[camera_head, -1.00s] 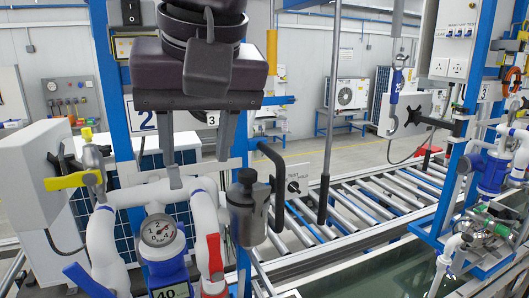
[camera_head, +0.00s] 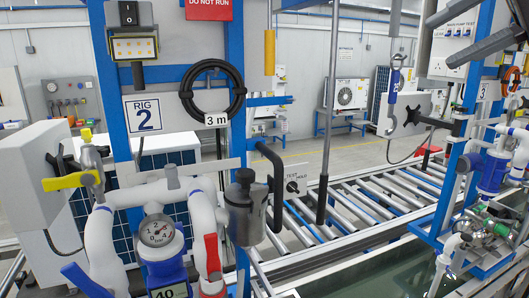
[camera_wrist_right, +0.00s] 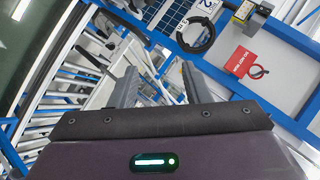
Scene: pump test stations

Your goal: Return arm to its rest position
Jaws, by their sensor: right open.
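My right gripper (camera_head: 445,38) shows at the top right edge of the head view. Only its two dark grey fingers are in the picture, pointing left and apart, in front of the white switch box (camera_head: 452,45). The rest of the right arm is out of the head view. In the right wrist view the gripper (camera_wrist_right: 160,78) is open, with nothing between its fingers. My left gripper is not in view.
The Rig 2 frame (camera_head: 235,70) carries a black cable coil (camera_head: 185,92), a gauge (camera_head: 157,230), white pipes and a grey canister (camera_head: 246,205). A roller conveyor (camera_head: 370,205) runs behind. Another blue frame with a pump (camera_head: 493,172) stands at the right.

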